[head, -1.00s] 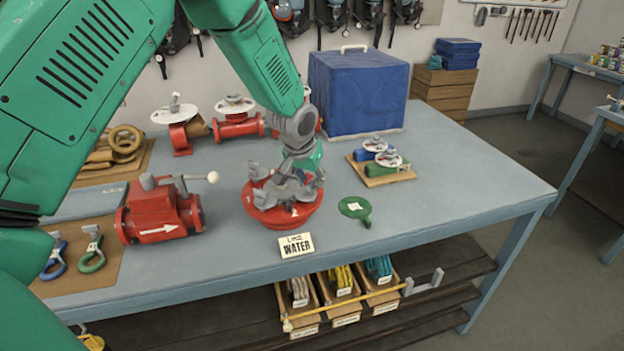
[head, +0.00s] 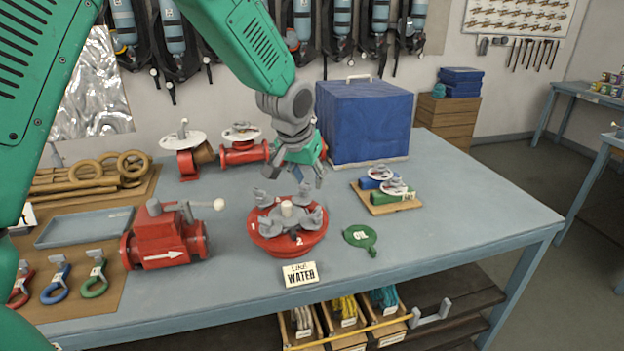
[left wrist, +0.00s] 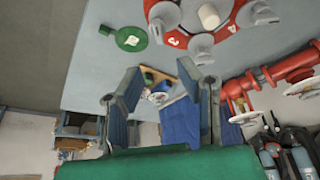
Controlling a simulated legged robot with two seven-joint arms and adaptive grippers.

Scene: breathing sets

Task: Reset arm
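My left gripper (head: 295,174) hangs above and just behind the red round fitting (head: 262,240) in the head view. In the left wrist view my left gripper (left wrist: 160,85) has its two fingers apart with nothing between them. The red fitting, with grey lugs and a pale central post, sits on the blue-grey table (head: 460,215) and shows at the top of the left wrist view (left wrist: 176,38). My right gripper is not in view.
A sign reading WATER (head: 300,274) stands before the fitting, a green tag (head: 360,238) lies to its right. A red valve (head: 165,240) is at left, a blue box (head: 362,118) behind.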

